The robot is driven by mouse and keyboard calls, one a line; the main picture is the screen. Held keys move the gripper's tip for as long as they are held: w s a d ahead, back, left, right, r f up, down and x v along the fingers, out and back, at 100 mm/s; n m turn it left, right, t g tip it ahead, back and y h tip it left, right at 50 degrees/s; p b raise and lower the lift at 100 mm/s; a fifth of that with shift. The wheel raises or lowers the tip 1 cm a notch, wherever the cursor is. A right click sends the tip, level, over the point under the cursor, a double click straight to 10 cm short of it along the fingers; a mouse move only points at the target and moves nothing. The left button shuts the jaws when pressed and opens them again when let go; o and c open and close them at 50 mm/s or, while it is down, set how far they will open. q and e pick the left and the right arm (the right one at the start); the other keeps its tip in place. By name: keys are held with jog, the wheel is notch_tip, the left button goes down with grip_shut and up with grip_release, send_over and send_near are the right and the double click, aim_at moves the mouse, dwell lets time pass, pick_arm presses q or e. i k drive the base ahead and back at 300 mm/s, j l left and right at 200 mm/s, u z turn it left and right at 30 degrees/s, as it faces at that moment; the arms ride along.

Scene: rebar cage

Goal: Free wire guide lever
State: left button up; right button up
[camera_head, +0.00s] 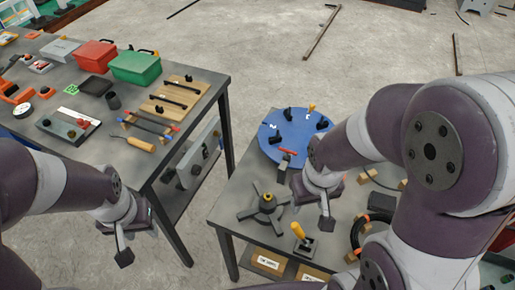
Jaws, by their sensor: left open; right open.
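A lever with a yellow handle (298,231) stands on a dark base plate near the front edge of the right table, its handle tilted. A black hub with spread arms and a yellow-ringed centre (267,201) stands behind it to the left. A round blue plate (270,146) with black knobs lies further back, with a small red handle (287,152) at its front. Which of these is the wire guide lever I cannot tell. My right gripper (327,214) is open, seen just right of the hub and the yellow lever; my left gripper (127,243) is open in front of the left table.
The left table (215,88) holds a red box (95,55), a green box (135,66), a wooden board with black bars (175,96) and several tools. A black coil (360,232) and wooden blocks lie right of my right gripper. A floor gap separates the tables.

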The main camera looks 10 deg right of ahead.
aim_at(295, 226)
jog(key=j+z, duration=0.15)
jog(key=j, duration=0.25)
jog(key=k+j+z, duration=0.2)
jog(key=j, duration=0.15)
jog(key=j+z, duration=0.15)
jog(key=j, duration=0.25)
jog(key=k+j+z, duration=0.2)
jog(key=j, duration=0.15)
